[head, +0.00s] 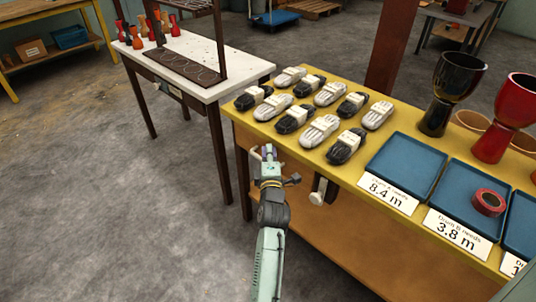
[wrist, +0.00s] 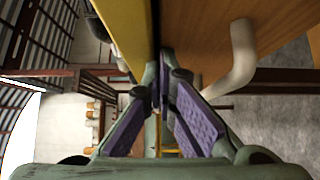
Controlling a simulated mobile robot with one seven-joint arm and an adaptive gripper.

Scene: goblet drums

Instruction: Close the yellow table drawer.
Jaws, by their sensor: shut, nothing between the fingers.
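The yellow table (head: 232,112) stands at the right in the head view. In the wrist view, a wooden panel that looks like the drawer front (wrist: 205,25) carries a pale curved handle (wrist: 240,60), beside the yellow table edge (wrist: 128,30). How far the drawer stands out is unclear. My gripper (head: 268,150) is shut and empty at the table's front edge. Its tips (wrist: 160,85) are close to the panel, left of the handle; contact cannot be told.
Several black and white coiled bundles (head: 320,130) lie on the tabletop, with blue trays (head: 402,165), labels and goblet drums (head: 500,115) to the right. A white-topped table (head: 190,55) stands behind at left. The grey floor (head: 90,180) at left is clear.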

